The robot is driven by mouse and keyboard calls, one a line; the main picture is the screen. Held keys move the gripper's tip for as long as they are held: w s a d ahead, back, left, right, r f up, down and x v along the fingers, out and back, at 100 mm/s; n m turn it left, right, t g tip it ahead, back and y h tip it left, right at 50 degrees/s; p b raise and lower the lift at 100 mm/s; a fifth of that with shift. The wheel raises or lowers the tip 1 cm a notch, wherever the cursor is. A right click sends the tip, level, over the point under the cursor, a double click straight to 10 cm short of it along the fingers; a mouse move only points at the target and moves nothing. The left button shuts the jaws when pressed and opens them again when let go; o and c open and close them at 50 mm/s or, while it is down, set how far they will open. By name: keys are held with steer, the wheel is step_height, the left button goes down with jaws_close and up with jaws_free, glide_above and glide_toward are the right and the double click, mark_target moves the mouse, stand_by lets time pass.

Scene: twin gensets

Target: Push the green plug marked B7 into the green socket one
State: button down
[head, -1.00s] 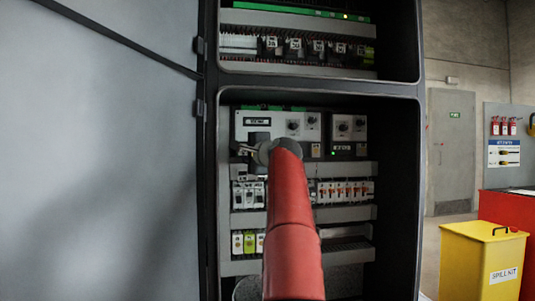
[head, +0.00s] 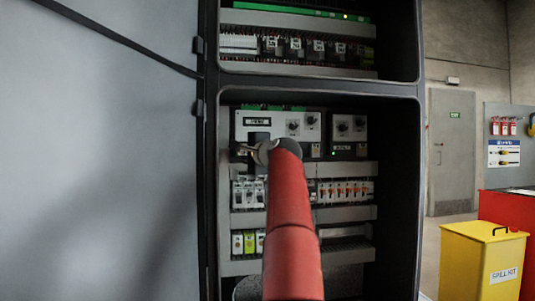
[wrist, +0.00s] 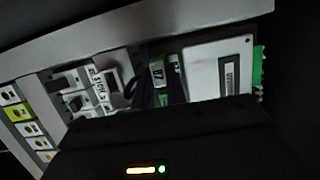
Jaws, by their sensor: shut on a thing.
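My gripper (head: 245,149) is in front of the left part of the white controller (head: 258,121) in the lower cabinet bay, at the end of my red arm. In the wrist view the dark gripper is shut on a small green plug (wrist: 158,72) with a pale label. The label is too small to read for certain. A dark cable loops beside the plug. Green sockets (head: 275,107) line the controller's top edge in the head view. Green connectors (wrist: 258,66) also show at the controller's edge in the wrist view. The plug appears apart from them.
Breakers (head: 345,192) and grey wire ducts (head: 345,213) fill the rows below. The cabinet's right side wall (head: 400,180) and open door (head: 100,160) bound the bay. A yellow spill kit bin (head: 480,260) stands outside on the right.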

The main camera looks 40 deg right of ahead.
steer(key=shift+w+d, duration=0.1)
stand_by(0.3)
steer(key=c, duration=1.3)
jaws_free()
steer(key=shift+c, duration=0.2)
steer(key=b+v, duration=0.4)
steer(key=v, duration=0.3)
steer(key=shift+s, duration=0.4)
